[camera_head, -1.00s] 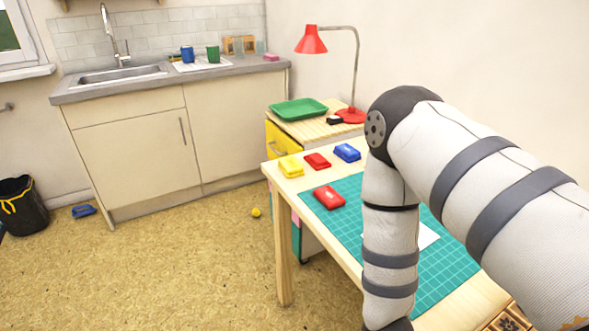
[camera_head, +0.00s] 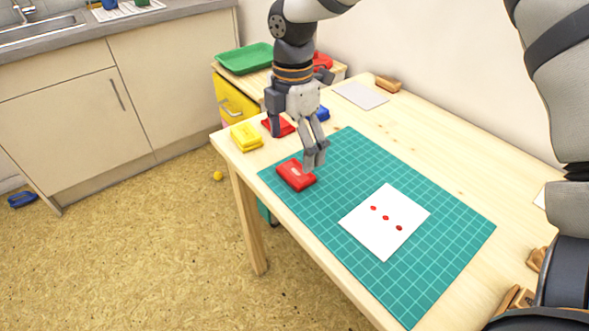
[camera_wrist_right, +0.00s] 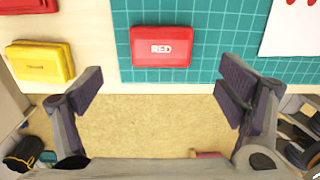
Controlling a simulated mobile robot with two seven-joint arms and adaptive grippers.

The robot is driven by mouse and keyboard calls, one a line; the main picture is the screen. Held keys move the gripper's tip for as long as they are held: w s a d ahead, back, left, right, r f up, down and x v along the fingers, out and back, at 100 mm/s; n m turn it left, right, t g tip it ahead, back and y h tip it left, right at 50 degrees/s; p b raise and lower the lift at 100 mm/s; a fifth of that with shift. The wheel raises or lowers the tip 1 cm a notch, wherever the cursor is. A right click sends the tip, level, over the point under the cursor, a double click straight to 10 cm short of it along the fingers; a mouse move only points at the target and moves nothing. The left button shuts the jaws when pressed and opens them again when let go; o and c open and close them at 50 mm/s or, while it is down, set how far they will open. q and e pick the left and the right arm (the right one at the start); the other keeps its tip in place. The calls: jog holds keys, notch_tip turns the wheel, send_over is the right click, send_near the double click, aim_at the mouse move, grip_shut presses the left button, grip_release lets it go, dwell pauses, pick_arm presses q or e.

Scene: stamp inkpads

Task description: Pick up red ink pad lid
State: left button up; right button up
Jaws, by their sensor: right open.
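A red pad piece (camera_head: 296,175) lies on the corner of the green cutting mat (camera_head: 440,235). In the right wrist view its top (camera_wrist_right: 161,47) reads RED. A second red piece (camera_head: 282,127) lies on the bare wood between a yellow ink pad (camera_head: 246,137) and a blue one (camera_head: 322,114); it is partly hidden by my gripper. I cannot tell whether this second piece is a base or a lid. My right gripper (camera_head: 315,161) is open and empty, above and just beside the mat's red piece, touching nothing. My left gripper is not in view.
A white paper (camera_head: 385,222) with red marks lies on the mat. A grey sheet (camera_head: 360,95) and a wooden stamp (camera_head: 388,84) are at the back. A green tray (camera_head: 245,58) sits on the side cabinet. The table's left edge is close to the pads.

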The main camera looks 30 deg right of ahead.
aim_at(296, 172)
jog(key=f, duration=0.6)
jog(key=shift+s+d, duration=0.1)
jog(key=shift+d, duration=0.1)
jog(key=c, duration=0.9)
